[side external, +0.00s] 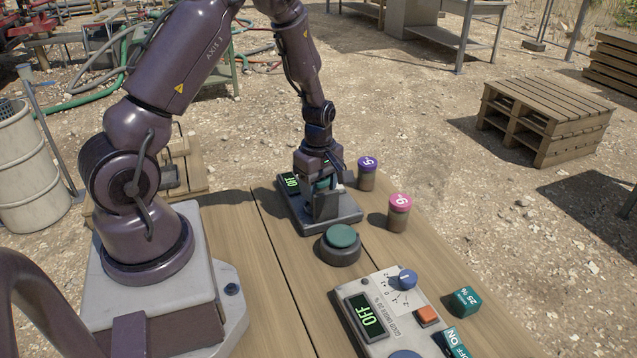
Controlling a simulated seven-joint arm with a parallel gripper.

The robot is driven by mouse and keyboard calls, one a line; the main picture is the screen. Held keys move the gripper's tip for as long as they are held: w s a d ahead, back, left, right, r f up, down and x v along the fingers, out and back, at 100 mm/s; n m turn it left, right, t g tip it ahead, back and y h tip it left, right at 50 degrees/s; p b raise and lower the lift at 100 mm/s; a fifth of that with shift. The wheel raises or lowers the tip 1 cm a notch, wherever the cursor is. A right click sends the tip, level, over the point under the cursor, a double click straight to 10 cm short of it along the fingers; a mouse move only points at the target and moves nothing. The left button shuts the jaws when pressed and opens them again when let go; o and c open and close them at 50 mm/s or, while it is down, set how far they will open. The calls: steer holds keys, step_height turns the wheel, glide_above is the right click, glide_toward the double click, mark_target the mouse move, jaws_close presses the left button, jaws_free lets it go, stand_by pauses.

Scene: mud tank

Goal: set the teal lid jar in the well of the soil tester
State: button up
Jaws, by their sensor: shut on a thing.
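My gripper (326,204) points down over a grey device (349,216) with an "OFF" display (290,183), which looks like the soil tester. It is shut on the teal lid jar (322,184). Only a little of the teal lid shows between the fingers; the rest of the jar is hidden. The fingers hide the middle of the device, so its well cannot be seen. I cannot tell whether the jar is in the well or above it.
A purple lid jar (367,174) and a pink lid jar (398,212) stand right of the device. A green button on a dark base (340,244) is in front. A control box (391,310) and a teal block (464,302) are nearer. The table's left-middle planks (262,285) are clear.

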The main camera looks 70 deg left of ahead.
steer(key=shift+f, duration=0.35)
steer(key=o, duration=1.4)
steer(key=shift+r, duration=3.75)
steer(key=shift+m, duration=0.3)
